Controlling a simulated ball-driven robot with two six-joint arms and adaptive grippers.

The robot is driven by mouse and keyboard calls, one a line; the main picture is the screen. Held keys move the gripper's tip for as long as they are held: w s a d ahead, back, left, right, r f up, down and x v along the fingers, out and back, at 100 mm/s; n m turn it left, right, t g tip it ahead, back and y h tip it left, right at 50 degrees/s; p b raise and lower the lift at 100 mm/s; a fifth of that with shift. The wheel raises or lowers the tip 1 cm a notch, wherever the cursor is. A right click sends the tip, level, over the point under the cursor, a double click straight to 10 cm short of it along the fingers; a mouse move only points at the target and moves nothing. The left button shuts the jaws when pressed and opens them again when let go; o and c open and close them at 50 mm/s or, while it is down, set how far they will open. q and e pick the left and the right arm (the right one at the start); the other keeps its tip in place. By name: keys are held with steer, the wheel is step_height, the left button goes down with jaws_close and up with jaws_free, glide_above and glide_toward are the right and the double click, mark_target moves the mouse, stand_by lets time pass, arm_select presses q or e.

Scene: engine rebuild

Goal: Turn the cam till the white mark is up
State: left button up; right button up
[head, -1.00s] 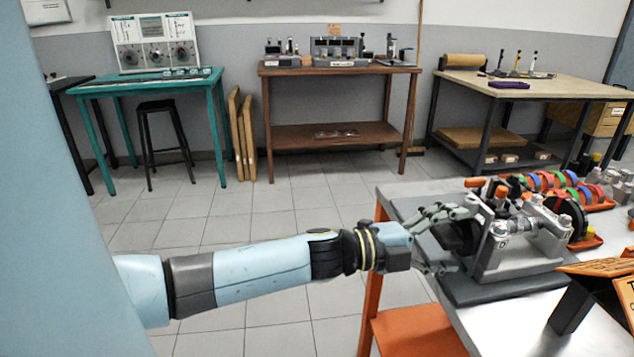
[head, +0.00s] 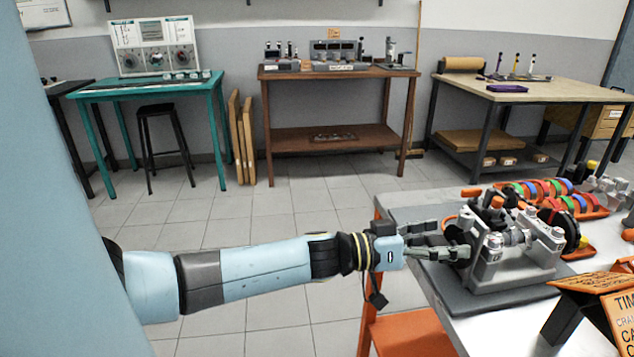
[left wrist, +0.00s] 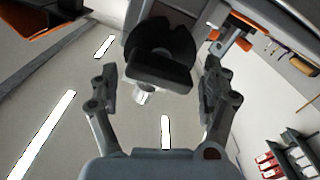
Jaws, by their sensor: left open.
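The cam fixture (head: 515,262) is a grey metal stand on a dark mat at the left end of the bench. It carries a shaft with several metal lobes and orange-topped posts. A black knob (head: 458,238) sits on its left end and also shows in the left wrist view (left wrist: 162,45), with a broad black bar across it. My left gripper (head: 455,240) is open at that end, its fingers (left wrist: 160,92) on either side of the knob. I cannot tell whether they touch it. I cannot make out the white mark. My right gripper is out of view.
Behind the fixture, an orange tray (head: 590,212) holds coloured rings. An orange sign (head: 590,290) stands at the bench's front right. The dark mat (head: 480,298) has some bare room in front of the fixture. An orange lower shelf (head: 412,332) is under the bench.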

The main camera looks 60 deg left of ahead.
arm_select(q)
steer(key=v, duration=1.1)
steer(key=s+a+f+g+y+b, duration=0.1)
steer(key=s+a+f+y+b, duration=0.1)
steer(key=f, duration=0.7)
steer(key=s+a+f+n+g+y+b, duration=0.1)
steer(key=s+a+f+g+y+b, duration=0.1)
steer(key=f, duration=0.8)
steer(key=s+a+f+n+g+y+b, duration=0.1)
steer(key=s+a+f+y+b, duration=0.1)
steer(key=f, duration=0.7)
steer(key=shift+s+a+f+g+y, duration=0.3)
steer(key=shift+s+g+y, duration=0.15)
steer(key=shift+s, duration=0.55)
steer(key=shift+r, duration=0.1)
steer(key=s+d+f+n+g+y, duration=0.1)
steer(key=s+d+f+g, duration=0.2)
steer(key=s+f, duration=0.4)
steer(key=s+d+f+g, duration=0.2)
steer(key=s+d+f, duration=0.2)
steer(key=s+f, duration=0.3)
steer(key=s+d+f+m+g, duration=0.1)
steer(key=s+f+g, duration=0.2)
steer(key=s, duration=0.4)
steer(key=s+d+f+m+g, duration=0.2)
steer(key=s+f+g, duration=0.1)
steer(key=s, duration=0.5)
steer(key=shift+s+d, duration=0.2)
steer(key=shift+d, duration=0.1)
